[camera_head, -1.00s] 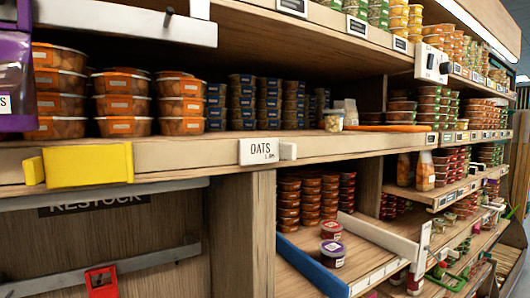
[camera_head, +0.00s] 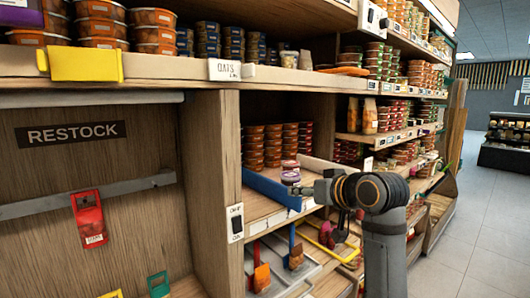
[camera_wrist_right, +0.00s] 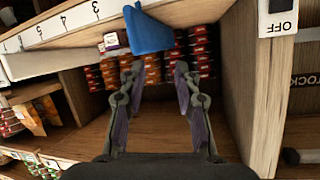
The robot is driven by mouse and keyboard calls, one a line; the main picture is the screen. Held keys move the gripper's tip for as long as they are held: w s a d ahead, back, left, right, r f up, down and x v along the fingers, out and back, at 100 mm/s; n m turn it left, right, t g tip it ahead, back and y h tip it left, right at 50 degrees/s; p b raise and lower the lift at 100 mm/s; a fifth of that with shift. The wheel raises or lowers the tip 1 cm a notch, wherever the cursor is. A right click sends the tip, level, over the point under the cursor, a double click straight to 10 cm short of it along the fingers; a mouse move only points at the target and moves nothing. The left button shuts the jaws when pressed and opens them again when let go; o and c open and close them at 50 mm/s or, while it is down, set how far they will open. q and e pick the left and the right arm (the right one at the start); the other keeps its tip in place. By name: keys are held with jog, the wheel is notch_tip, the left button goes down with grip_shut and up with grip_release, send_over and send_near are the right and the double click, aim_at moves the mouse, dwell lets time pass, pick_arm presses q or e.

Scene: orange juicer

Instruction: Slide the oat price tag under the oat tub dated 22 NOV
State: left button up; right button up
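The white price tag reading OATS (camera_head: 224,69) is on the front edge of the upper shelf. A small clear tub with pale contents (camera_head: 289,59) stands on that shelf, right of the tag. I cannot read a date on it, nor tell that it is the oat tub. My right gripper (camera_head: 297,190) is in front of the lower bay, below and right of the tag, by a small purple-lidded tub (camera_head: 290,177). In the right wrist view, my right gripper (camera_wrist_right: 156,75) has its fingers apart with nothing held between them. My left gripper is not in view.
A blue divider (camera_head: 270,188) edges the lower bay, and also shows in the right wrist view (camera_wrist_right: 148,32). Stacked red tubs (camera_head: 272,146) stand behind. A yellow piece (camera_head: 85,65) is on the upper shelf edge. A RESTOCK panel (camera_head: 70,134) is left. Aisle floor (camera_head: 480,215) is clear.

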jog(key=s+a+r+n+t+y, duration=0.1)
jog(key=s+a+r, duration=0.1)
jog(key=r, duration=0.7)
jog(key=s+a+r+n+t+y, duration=0.1)
jog(key=s+r+y, duration=0.1)
jog(key=r, duration=0.6)
jog(key=n+y, duration=0.2)
jog(key=n, duration=0.1)
send_near(254, 66)
jog(key=p+x, duration=0.3)
jog(key=x, duration=0.5)
jog(key=shift+w+a, duration=0.25)
jog(key=shift+a, duration=0.1)
jog(key=shift+w+a, duration=0.15)
jog(key=shift+w, duration=0.2)
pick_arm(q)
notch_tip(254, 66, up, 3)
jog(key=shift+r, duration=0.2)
pick_arm(e)
jog(key=shift+s, duration=0.1)
grip_shut()
